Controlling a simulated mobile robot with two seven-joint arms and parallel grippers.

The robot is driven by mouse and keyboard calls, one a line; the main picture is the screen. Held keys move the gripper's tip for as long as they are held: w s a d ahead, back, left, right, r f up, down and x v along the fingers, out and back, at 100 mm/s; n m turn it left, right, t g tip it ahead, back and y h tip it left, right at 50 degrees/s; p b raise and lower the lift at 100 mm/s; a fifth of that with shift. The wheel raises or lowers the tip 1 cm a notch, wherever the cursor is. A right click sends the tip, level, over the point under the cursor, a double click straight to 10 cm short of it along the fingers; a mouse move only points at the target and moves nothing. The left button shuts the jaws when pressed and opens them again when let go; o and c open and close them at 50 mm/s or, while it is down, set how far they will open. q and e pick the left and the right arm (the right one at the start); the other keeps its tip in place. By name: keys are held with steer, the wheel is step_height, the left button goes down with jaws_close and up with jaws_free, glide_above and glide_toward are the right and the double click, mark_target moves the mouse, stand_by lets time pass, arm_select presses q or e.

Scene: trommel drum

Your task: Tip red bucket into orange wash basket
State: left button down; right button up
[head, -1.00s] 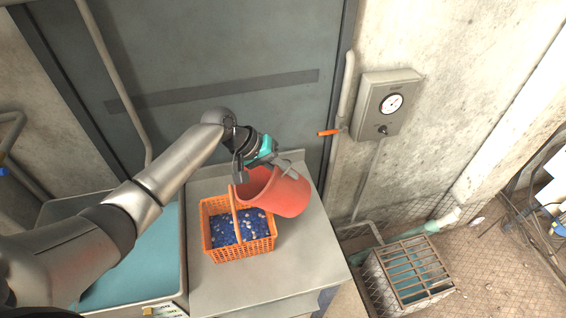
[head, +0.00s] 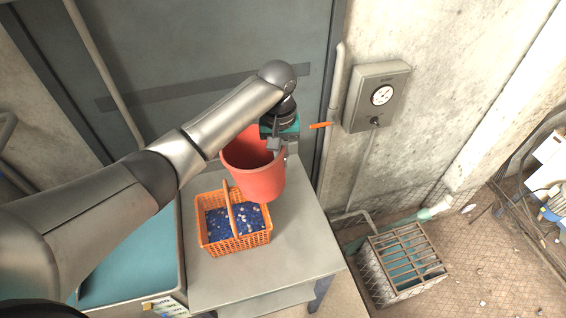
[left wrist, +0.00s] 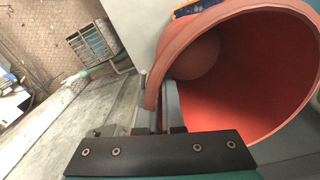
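The red bucket (head: 262,183) hangs near upright, raised behind and partly over the right back of the orange wash basket (head: 235,246). My left gripper (head: 277,146) is shut on the bucket's rim at its right back side. In the left wrist view the fingers (left wrist: 162,105) pinch the wall of the bucket (left wrist: 235,75), whose visible inside looks empty. The basket stands upright on the grey table and holds many small blue and whitish pieces (head: 222,222). Its handle stands up across the middle. My right gripper is not in view.
The grey table (head: 300,255) is clear right of the basket. A teal-topped surface (head: 130,265) adjoins it on the left. A barred crate (head: 405,265) stands on the floor.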

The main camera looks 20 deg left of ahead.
arm_select(q)
steer(key=shift+r+y, duration=0.5)
steer(key=shift+r, duration=0.15)
steer(key=shift+s+a, duration=0.1)
steer(key=s+d+r, duration=0.3)
steer(key=s+d, duration=0.1)
steer(key=s, duration=0.2)
steer(key=shift+s+d, duration=0.25)
steer(key=shift+d, duration=0.05)
